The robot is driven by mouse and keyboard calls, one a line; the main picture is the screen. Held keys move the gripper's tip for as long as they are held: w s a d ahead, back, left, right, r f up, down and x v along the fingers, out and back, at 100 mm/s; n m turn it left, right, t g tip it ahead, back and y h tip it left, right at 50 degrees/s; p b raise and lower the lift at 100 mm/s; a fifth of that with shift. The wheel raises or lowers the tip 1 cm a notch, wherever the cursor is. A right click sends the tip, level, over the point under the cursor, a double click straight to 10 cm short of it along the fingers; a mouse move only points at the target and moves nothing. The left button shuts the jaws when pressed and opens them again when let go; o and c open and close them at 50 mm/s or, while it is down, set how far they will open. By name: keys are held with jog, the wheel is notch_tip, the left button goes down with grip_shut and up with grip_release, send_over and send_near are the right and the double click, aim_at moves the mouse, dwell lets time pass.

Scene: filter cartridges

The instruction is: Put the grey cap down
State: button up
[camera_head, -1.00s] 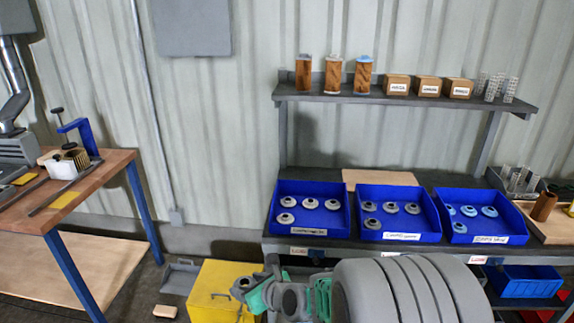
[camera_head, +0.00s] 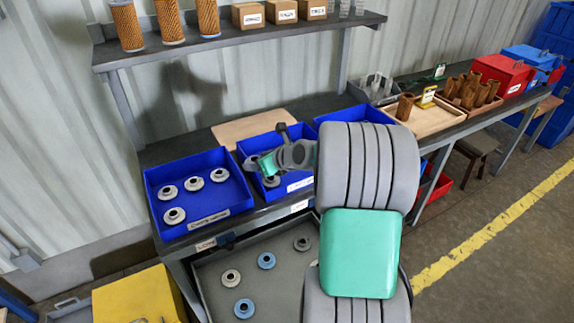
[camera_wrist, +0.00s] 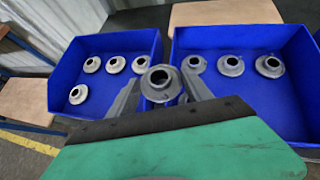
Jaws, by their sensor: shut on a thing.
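My gripper (camera_wrist: 160,92) is shut on a grey cap (camera_wrist: 160,80), a round flanged piece with a dark centre hole, held flat between the fingers. In the wrist view it is in front of the gap between two blue bins. In the head view my gripper (camera_head: 272,162) is over the middle blue bin (camera_head: 246,147); the held cap cannot be made out clearly there. The left blue bin (camera_head: 208,225) holds several grey caps (camera_head: 220,175).
A drawer (camera_head: 212,268) under the bench stands open with grey and blue caps in it. My arm hides much of the right blue bin (camera_head: 352,112). A shelf (camera_head: 240,44) with filters and boxes is above. A yellow box (camera_head: 140,296) is at lower left.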

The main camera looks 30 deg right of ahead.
jog(key=s+d+r+m+h, duration=0.1)
jog(key=s+d, duration=0.1)
jog(key=d, duration=1.2)
jog(key=s+d+r, duration=0.1)
jog(key=d, duration=1.3)
jog(key=p, duration=0.1)
send_over(297, 176)
notch_tip(297, 176, down, 9)
jog(key=shift+s+f, duration=0.1)
jog(key=shift+f, duration=0.1)
notch_tip(297, 176, down, 3)
jog(key=shift+a+f+p, duration=0.1)
jog(key=shift+a+p, duration=0.05)
jog(key=shift+p, duration=0.25)
jog(key=shift+f, duration=0.25)
jog(key=o, duration=1.5)
jog(key=shift+c, duration=0.2)
jog(key=shift+r, duration=0.1)
